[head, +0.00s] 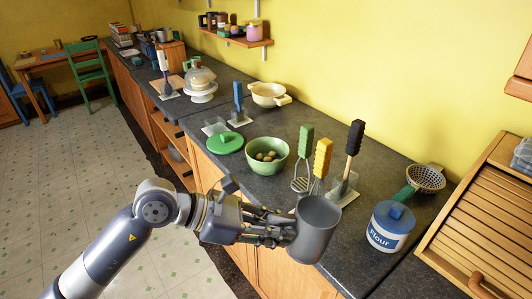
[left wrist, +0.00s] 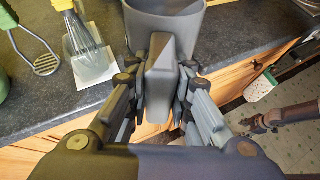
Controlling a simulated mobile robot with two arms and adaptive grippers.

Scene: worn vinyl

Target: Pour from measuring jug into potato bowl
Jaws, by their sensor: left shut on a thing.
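The grey measuring jug (head: 317,230) is held by my left gripper (head: 290,232), which is shut on its handle (left wrist: 162,75). The jug looks roughly upright at the counter's front edge; its contents cannot be made out. In the left wrist view the jug body (left wrist: 165,18) is beyond the fingers. A green edge of a bowl (left wrist: 3,82) shows at the left of the left wrist view.
A green lid (head: 225,142) lies left of the bowl. The flour tin (head: 390,227) and a strainer (head: 426,178) are to the right.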

